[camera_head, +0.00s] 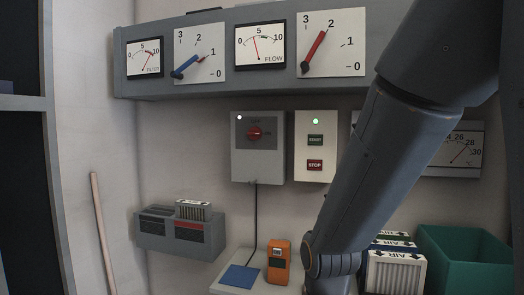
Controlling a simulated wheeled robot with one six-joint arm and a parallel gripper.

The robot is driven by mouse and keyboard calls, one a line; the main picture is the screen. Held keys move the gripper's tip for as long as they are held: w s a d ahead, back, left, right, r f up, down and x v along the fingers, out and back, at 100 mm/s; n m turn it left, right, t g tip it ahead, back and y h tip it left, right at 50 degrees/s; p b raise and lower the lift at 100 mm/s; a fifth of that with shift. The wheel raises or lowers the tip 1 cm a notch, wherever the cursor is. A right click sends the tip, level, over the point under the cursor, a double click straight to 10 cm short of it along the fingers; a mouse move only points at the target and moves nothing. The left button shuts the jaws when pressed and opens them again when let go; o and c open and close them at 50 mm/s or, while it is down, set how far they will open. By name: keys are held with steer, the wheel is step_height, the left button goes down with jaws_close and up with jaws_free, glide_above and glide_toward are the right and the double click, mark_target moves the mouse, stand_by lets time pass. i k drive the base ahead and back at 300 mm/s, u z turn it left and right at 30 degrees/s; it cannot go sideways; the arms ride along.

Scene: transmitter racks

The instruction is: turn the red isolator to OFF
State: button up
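A small white lamp is lit at the box's upper left. My arm comes down from the upper right to the bottom edge, right of the box and apart from it. My gripper is not in view.
A START and STOP panel (315,162) with a lit green lamp is right of the grey box. Gauges and two levers line the shelf unit (180,85) above. Below are an orange meter (279,262), a blue pad (240,278) and a green bin (465,260). Space before the isolator is clear.

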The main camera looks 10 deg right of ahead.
mark_target(254, 133)
steer(key=k, duration=0.5)
steer(key=u, duration=1.4)
steer(key=i, duration=0.85)
steer(key=z, duration=1.7)
